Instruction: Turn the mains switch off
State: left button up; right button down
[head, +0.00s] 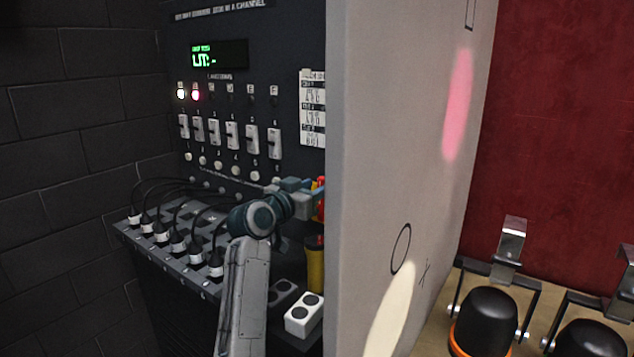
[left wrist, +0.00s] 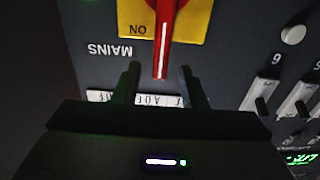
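The mains switch is a red rotary handle with a white line (left wrist: 163,45) on a yellow plate (left wrist: 193,22). In the left wrist view the panel appears upside down, with MAINS and ON lettering beside the switch. The handle points straight down in that picture. In the head view only a sliver of red (head: 320,205) shows beside the grey partition. My left gripper (left wrist: 160,70) is open, with one finger on each side of the handle's tip in the picture. I cannot tell whether they touch. It also shows in the head view (head: 306,190) at the panel. My right gripper is out of view.
The grey partition (head: 400,150) stands close to the right of my left gripper. The dark panel has slide switches (head: 232,135) and a green display (head: 218,55). Plugged cables (head: 178,240) lie left of my arm. A yellow cylinder (head: 315,268) and white button box (head: 304,314) are below.

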pick_arm(q)
jog(key=shift+w+d, duration=0.35)
jog(key=shift+w, duration=0.25)
grip_shut()
jog(key=shift+a, duration=0.1)
